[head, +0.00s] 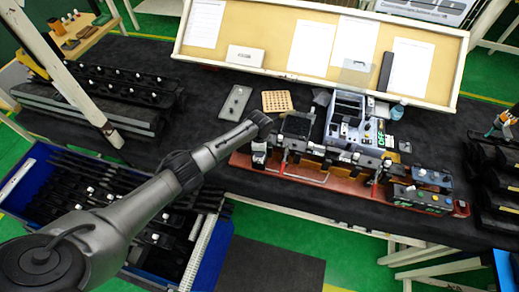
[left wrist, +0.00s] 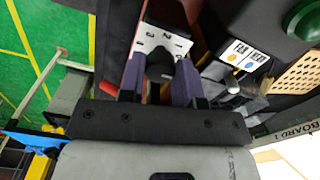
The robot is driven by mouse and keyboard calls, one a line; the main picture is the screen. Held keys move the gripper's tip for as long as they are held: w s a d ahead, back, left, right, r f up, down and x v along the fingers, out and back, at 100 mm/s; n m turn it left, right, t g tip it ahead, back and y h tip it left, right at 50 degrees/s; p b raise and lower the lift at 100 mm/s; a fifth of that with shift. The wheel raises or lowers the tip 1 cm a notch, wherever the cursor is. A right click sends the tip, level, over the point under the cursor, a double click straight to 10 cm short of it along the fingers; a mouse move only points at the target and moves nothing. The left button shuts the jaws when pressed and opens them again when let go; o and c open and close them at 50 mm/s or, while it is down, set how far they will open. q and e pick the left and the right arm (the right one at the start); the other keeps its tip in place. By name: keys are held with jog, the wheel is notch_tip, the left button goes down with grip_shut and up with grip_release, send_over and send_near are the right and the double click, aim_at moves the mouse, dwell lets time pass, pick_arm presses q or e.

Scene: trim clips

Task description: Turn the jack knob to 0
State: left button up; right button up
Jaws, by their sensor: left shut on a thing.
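In the left wrist view, a white dial plate (left wrist: 166,36) with black numbers shows between and beyond my fingers. The dark jack knob (left wrist: 160,69) sits at this plate, mostly hidden between the fingers, so its pointing cannot be read. My left gripper (left wrist: 160,76), with purple fingers, is shut on the knob, one finger on each side. In the head view my left gripper (head: 260,152) is at the left end of the red-brown fixture base (head: 310,175), by a small white-faced part. The knob cannot be made out there. My right gripper is not in view.
A machine with a grey-blue housing (head: 346,128) stands right of my gripper. A perforated tan block (head: 277,101) and a grey plate (head: 235,103) lie behind it. A tan board (head: 262,38) with papers stands at the back. A blue bin (head: 38,158) of black parts is left.

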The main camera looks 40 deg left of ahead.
pick_arm(q)
jog(key=shift+w+r, duration=0.1)
jog(key=shift+r, duration=0.05)
jog(key=o, duration=0.9)
jog(key=shift+o, duration=0.2)
notch_tip(320, 180, up, 14)
jog(key=shift+f, duration=0.2)
dwell(0.4)
